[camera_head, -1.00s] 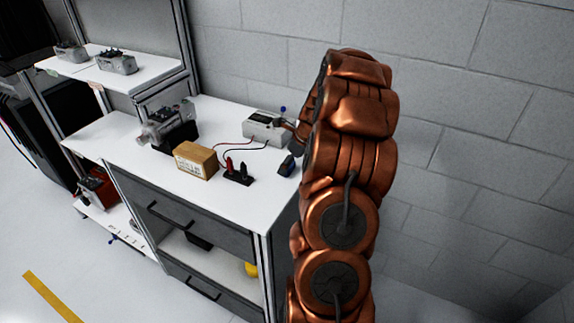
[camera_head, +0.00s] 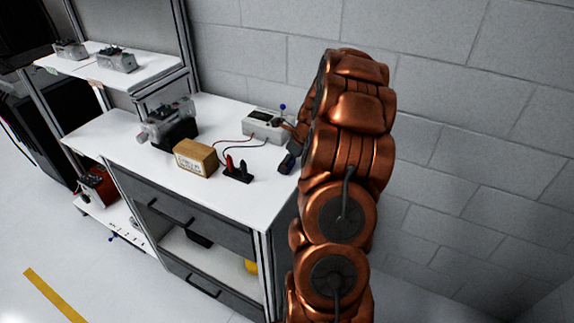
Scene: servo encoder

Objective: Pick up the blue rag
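No cloth that I can clearly make out as the blue rag shows in the head view. A small dark item with a blue tint (camera_head: 287,163) lies at the right end of the white bench top, beside my arm; I cannot tell what it is. My copper arm rises in front of the bench's right end and bends over at the top. Its far end is mostly hidden behind its own links, close to the bench's right end. The fingers cannot be made out, so whether the gripper is open or holds anything is unclear.
The bench top (camera_head: 240,197) carries a grey metal unit (camera_head: 168,122), a wooden box (camera_head: 195,158), red and black clips (camera_head: 236,171) and a white instrument (camera_head: 264,126). A shelf (camera_head: 92,71) with metal units stands left. A block wall (camera_head: 450,120) is behind.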

